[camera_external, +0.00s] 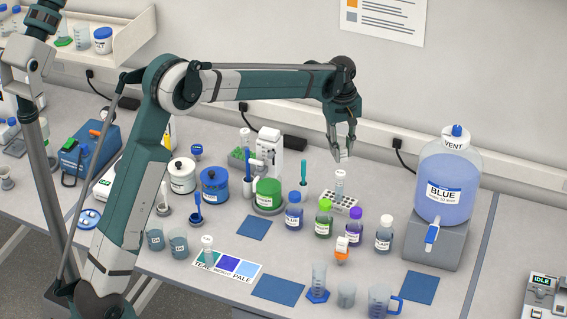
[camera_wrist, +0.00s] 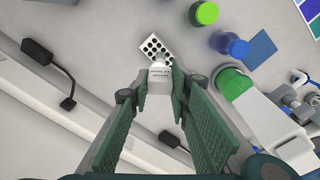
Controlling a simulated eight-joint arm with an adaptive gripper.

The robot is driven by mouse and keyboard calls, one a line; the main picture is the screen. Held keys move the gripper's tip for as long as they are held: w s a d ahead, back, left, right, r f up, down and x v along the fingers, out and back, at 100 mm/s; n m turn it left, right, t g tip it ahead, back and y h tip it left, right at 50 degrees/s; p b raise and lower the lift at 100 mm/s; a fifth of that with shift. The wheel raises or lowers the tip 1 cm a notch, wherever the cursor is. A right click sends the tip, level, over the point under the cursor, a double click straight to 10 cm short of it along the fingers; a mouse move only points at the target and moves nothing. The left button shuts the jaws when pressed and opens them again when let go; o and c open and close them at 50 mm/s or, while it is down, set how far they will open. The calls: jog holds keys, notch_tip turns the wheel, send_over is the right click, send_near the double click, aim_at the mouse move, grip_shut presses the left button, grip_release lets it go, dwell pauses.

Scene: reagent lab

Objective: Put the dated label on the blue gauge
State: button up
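My gripper (camera_external: 343,143) is raised above the back of the bench, pointing down. In the wrist view my gripper (camera_wrist: 158,92) has its fingertips closed on a small white label (camera_wrist: 160,77) with dark printed lines. The print is too small to read. The label also shows as a white piece (camera_external: 342,155) below the fingertips in the external view. A small round blue-topped item (camera_external: 196,150) stands at the back left of the bench, behind the blue jar; it may be the blue gauge, but its face is too small to tell.
Below my gripper is a white tube rack (camera_external: 341,203), also in the wrist view (camera_wrist: 156,46). Several reagent bottles (camera_external: 324,219) stand in front of it. A large blue carboy (camera_external: 446,185) stands at right. A blue jar (camera_external: 214,188) and white jar (camera_external: 182,176) stand left.

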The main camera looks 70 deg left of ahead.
jog(key=s+a+n, duration=0.1)
jog(key=s+a, duration=0.2)
jog(key=a, duration=0.4)
jog(key=s+a+n, duration=0.2)
jog(key=s+a, duration=0.2)
jog(key=a, duration=0.3)
jog(key=n+g, duration=0.1)
jog(key=n, duration=0.6)
send_over(206, 148)
jog(key=shift+y, duration=0.3)
jog(key=shift+d+f, duration=0.15)
jog(key=shift+f, duration=1.1)
jog(key=shift+d+f, duration=0.1)
jog(key=shift+f, duration=1.1)
jog(key=shift+w+f, duration=0.1)
jog(key=shift+f+p, duration=0.3)
jog(key=shift+f, duration=2.75)
jog(key=shift+f, duration=0.15)
jog(key=shift+f, duration=1.7)
